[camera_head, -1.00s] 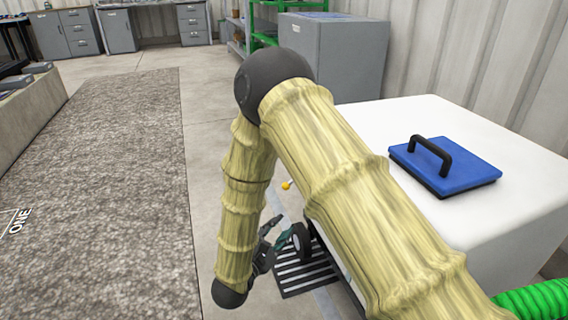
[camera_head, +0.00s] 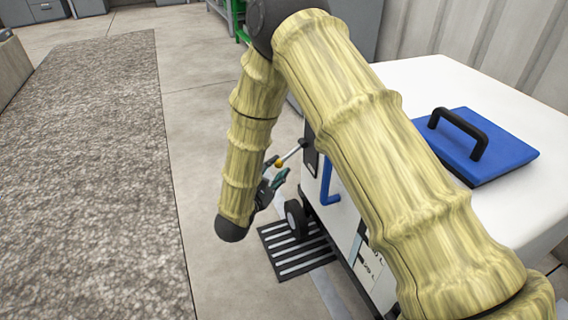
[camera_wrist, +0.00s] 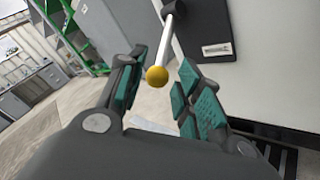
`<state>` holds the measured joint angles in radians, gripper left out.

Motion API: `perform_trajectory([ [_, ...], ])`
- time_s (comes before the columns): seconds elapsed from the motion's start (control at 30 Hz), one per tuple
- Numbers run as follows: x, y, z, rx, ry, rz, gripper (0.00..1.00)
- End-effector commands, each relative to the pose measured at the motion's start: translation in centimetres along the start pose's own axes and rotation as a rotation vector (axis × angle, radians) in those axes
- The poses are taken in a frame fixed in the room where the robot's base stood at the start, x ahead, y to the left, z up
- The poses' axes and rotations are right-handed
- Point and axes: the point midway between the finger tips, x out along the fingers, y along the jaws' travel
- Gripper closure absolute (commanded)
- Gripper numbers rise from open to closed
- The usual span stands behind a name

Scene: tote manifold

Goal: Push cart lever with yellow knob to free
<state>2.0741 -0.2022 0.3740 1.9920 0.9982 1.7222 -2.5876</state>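The cart (camera_head: 352,215) is a white box on wheels at the right of the head view. Its lever (camera_head: 291,154) is a thin silver rod ending in a yellow knob (camera_head: 279,163), coming out of a dark plate on the cart's side. In the wrist view the yellow knob (camera_wrist: 157,76) shows between the two finger lines, and the rod (camera_wrist: 168,38) runs up to a black pivot. My gripper (camera_head: 276,178) is open, its green-padded fingers just below the knob. In the wrist view my gripper (camera_wrist: 155,95) has a gap between its fingers. I cannot tell whether it touches the knob.
A blue handle (camera_head: 328,184) stands out from the cart's side close to the lever. A blue lid with a black grip (camera_head: 478,145) lies on the white top. A black wheel (camera_head: 296,219) and a striped floor grate (camera_head: 298,252) are below.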

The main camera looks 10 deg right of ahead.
Motion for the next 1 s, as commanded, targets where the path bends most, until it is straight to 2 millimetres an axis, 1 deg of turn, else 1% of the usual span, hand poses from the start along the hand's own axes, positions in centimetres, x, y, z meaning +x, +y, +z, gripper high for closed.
perform_trajectory([
  [0.03, 0.9, -0.3, -0.2, 0.003, -0.003, -0.003, 0.65],
  [0.1, 1.9, -0.3, -0.2, 0.003, -0.003, -0.002, 0.65],
  [0.2, 3.2, -0.3, -0.1, 0.003, -0.003, -0.003, 0.65],
  [0.33, 4.5, -0.3, 0.0, 0.001, -0.003, -0.004, 0.65],
  [0.5, 5.3, -0.2, 0.1, 0.001, -0.003, -0.002, 0.65],
  [0.8, 5.5, -0.1, 0.2, 0.000, -0.003, -0.002, 0.65],
  [0.83, 5.5, -0.1, 0.2, 0.000, -0.003, -0.002, 0.67],
  [0.87, 5.5, -0.1, 0.2, 0.000, -0.003, -0.002, 0.73],
  [1.0, 5.5, -0.1, 0.2, 0.000, -0.003, -0.002, 0.98],
])
